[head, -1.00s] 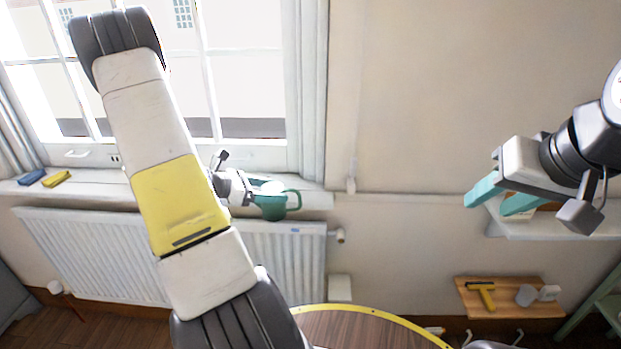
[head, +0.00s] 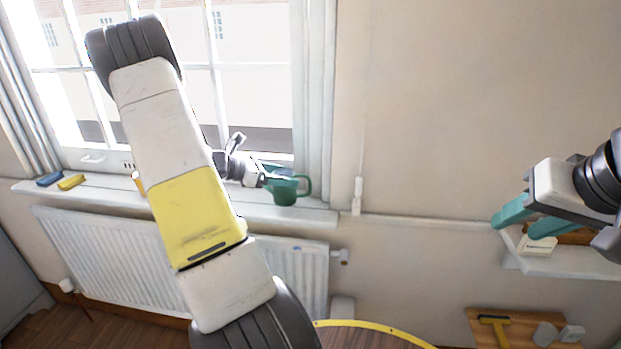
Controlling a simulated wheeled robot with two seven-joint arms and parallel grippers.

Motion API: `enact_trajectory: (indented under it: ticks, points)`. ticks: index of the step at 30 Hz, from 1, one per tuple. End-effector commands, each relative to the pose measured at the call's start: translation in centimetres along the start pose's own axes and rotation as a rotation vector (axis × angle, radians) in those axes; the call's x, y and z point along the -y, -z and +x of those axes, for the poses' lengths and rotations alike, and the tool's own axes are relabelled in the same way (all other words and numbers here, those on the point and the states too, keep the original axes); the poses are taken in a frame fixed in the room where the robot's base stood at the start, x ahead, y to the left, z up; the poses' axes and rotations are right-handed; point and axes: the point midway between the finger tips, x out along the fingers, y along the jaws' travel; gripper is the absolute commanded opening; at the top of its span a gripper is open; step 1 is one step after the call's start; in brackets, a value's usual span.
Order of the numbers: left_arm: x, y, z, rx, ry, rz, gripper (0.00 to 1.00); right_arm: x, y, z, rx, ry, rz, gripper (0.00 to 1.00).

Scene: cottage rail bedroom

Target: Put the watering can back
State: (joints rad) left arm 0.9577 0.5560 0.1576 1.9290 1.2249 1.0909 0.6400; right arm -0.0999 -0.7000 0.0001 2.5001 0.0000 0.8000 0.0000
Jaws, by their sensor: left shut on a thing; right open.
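The green watering can (head: 286,194) is at the right end of the white windowsill (head: 316,214), in front of the window. It looks upright, with its handle to the right. I cannot tell whether its base touches the sill. My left gripper (head: 268,180) is shut on the can from the left; its fingers are partly hidden at the can's rim. My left arm covers the middle of the sill. My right gripper (head: 526,222) is open and empty, its teal fingers in front of the wall shelf at the right.
A blue block (head: 49,179) and a yellow block (head: 71,182) lie on the sill's left end. A radiator (head: 100,255) hangs below. The white wall shelf (head: 560,262) holds a small pale card (head: 537,246). A wooden board (head: 485,325) with a yellow-handled tool is lower right.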

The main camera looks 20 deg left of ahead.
Motion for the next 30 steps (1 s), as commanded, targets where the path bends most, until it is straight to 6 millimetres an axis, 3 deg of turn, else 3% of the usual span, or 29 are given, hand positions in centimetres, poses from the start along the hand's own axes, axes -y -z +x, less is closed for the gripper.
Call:
enact_trajectory:
  ticks: [7, 14, 26, 27, 30]
  points:
    - [-0.7, -0.3, 1.9, 0.001, -0.001, 0.0, 0.0, 0.0, 0.0, 0.0, 0.0, 0.0, 0.0, 0.42]
    - [-0.7, 2.4, 2.9, 0.002, -0.001, -0.003, 0.0, 0.0, 0.0, 0.0, 0.0, 0.0, 0.0, 0.42]
    - [-0.8, 3.0, 3.2, 0.001, -0.001, 0.0, 0.0, 0.0, 0.0, 0.0, 0.0, 0.0, 0.0, 0.42]
    - [-0.7, 3.0, 3.1, 0.0, -0.001, 0.0, 0.69, 0.0, 0.0, 0.0, 0.0, 0.0, 0.0, 0.42]
    - [-0.7, 3.0, 3.1, 0.0, -0.001, 0.0, 0.83, 0.0, 0.0, 0.0, 0.0, 0.0, 0.0, 0.42]
